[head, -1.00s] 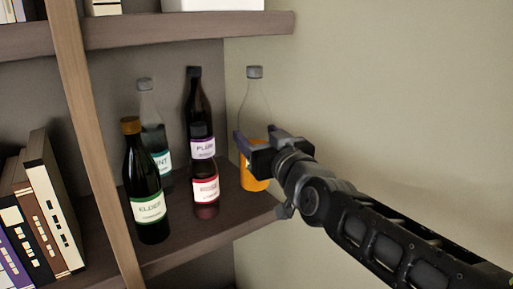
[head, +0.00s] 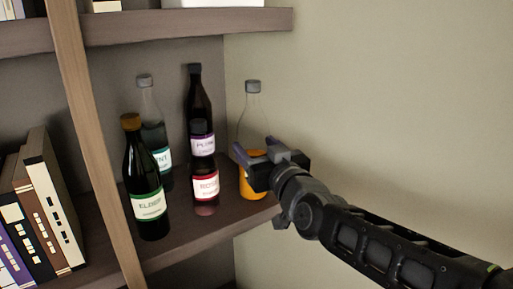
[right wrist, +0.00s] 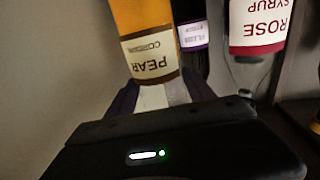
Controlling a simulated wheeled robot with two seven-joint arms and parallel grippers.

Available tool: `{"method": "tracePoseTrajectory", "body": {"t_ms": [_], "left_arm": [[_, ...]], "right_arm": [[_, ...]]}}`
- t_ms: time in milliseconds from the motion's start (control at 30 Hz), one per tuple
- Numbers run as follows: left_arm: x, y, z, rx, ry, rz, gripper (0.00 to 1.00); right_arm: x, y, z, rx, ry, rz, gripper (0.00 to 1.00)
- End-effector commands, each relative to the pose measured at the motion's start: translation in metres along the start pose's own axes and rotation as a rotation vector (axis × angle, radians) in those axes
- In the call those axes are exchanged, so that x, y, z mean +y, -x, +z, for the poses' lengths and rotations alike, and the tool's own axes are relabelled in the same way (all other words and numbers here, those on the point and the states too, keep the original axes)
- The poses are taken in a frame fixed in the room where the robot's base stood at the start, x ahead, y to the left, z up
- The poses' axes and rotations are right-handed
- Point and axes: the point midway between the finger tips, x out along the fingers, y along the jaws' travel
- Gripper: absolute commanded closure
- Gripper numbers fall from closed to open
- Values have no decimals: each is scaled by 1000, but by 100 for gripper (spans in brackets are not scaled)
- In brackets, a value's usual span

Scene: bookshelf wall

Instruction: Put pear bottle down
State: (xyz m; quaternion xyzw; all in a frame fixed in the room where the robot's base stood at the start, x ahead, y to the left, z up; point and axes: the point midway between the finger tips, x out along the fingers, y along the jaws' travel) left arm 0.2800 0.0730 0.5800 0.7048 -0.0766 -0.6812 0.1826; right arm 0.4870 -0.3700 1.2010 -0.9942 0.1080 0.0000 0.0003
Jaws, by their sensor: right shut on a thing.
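The pear bottle (head: 247,189) has orange liquid, a clear neck and a grey cap. It is upright at the right end of the shelf (head: 170,248), beside the wall. I cannot tell whether its base touches the shelf board. My right gripper (head: 257,157) is shut on its body from the right side and hides part of it. In the right wrist view the bottle (right wrist: 143,22) is between the fingers (right wrist: 160,95), its PEAR label upside down. My left gripper is not in view.
A rose bottle (head: 205,187) stands just left of the pear bottle, with a plum bottle (head: 197,100) behind. An elder bottle (head: 145,180) and a mint-labelled bottle (head: 148,105) stand further left. Books (head: 50,200) fill the left bay. An upper shelf (head: 190,22) runs above.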

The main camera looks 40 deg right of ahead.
Motion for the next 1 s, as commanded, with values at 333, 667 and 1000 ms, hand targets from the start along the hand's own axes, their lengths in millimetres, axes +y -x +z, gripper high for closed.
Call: {"method": "tracePoseTrajectory", "body": {"t_ms": [333, 667, 1000], "left_arm": [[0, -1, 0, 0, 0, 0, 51], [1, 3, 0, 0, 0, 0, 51], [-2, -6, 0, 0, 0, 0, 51]], "right_arm": [[0, 0, 1, 0, 0, 0, 16], [0, 0, -3, 0, 0, 0, 16], [1, 43, -3, 6, 0, 3, 16]]}}
